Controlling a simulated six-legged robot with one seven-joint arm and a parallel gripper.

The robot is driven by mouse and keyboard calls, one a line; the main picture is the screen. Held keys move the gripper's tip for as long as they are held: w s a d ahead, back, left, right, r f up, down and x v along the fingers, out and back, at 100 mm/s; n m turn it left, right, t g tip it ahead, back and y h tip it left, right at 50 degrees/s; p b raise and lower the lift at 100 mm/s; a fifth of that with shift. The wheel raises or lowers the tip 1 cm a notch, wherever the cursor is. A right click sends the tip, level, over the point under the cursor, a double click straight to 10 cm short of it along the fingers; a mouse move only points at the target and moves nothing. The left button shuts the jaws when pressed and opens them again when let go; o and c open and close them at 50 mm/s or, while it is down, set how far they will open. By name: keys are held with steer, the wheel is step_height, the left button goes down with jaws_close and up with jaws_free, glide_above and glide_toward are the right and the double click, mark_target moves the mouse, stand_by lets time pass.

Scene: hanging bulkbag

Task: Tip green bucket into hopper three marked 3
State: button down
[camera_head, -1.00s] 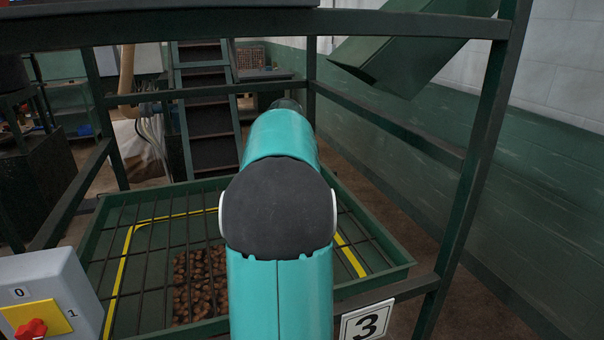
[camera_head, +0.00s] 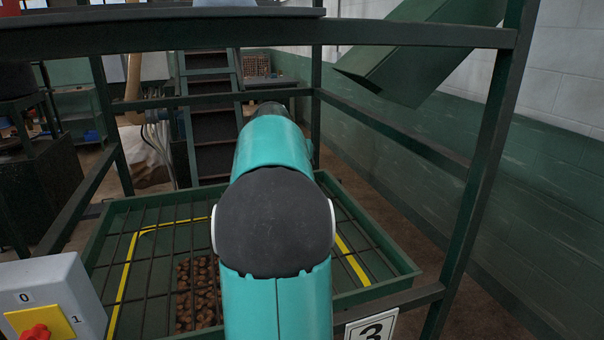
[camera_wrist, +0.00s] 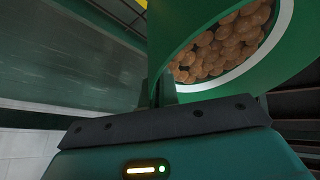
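The green bucket (camera_wrist: 195,35) fills the upper part of the wrist view, very close to my gripper. Its pale rim (camera_wrist: 262,62) and many brown nut-like pieces (camera_wrist: 225,45) inside it show. My gripper (camera_wrist: 165,92) meets the bucket wall and appears shut on it; the fingertips are mostly hidden. The bucket is not visible in the head view. Hopper three (camera_head: 395,287) is a wide green tray under a dark bar grid. A yellow line (camera_head: 125,270) and a patch of brown pieces (camera_head: 197,290) show inside it. Its sign 3 (camera_head: 371,328) is on the front, cut off below.
A dark green frame (camera_head: 480,170) stands around the hopper, with a crossbar (camera_head: 420,35) in front. A grey switch box (camera_head: 50,295) with a red knob is at lower left. A sloping green chute (camera_head: 415,55) hangs at upper right. A ladder (camera_head: 212,120) stands behind.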

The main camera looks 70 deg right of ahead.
steer(key=shift+w+r+n+g+h, duration=0.6)
steer(key=shift+w+r+g+h, duration=1.05)
steer(key=shift+r, duration=0.6)
steer(key=shift+w+a+f+n+g+h, duration=0.45)
steer(key=shift+w+a+g+h, duration=0.25)
steer(key=shift+w+a+h, duration=0.35)
steer(key=shift+w+a+f+n+g+h, duration=0.4)
steer(key=shift+w+a+g+h, duration=0.25)
steer(key=shift+w+a+h, duration=0.35)
steer(key=shift+w+a+f+n+g+h, duration=0.4)
steer(key=shift+w+a+g+h, duration=0.3)
steer(key=shift+w+a+h, duration=0.35)
steer(key=shift+w+a+n+h, duration=0.35)
steer(key=shift+w+a+h, duration=0.1)
steer(key=shift+a+h, duration=0.25)
steer(key=shift+d, duration=0.15)
steer(key=shift+s, duration=0.1)
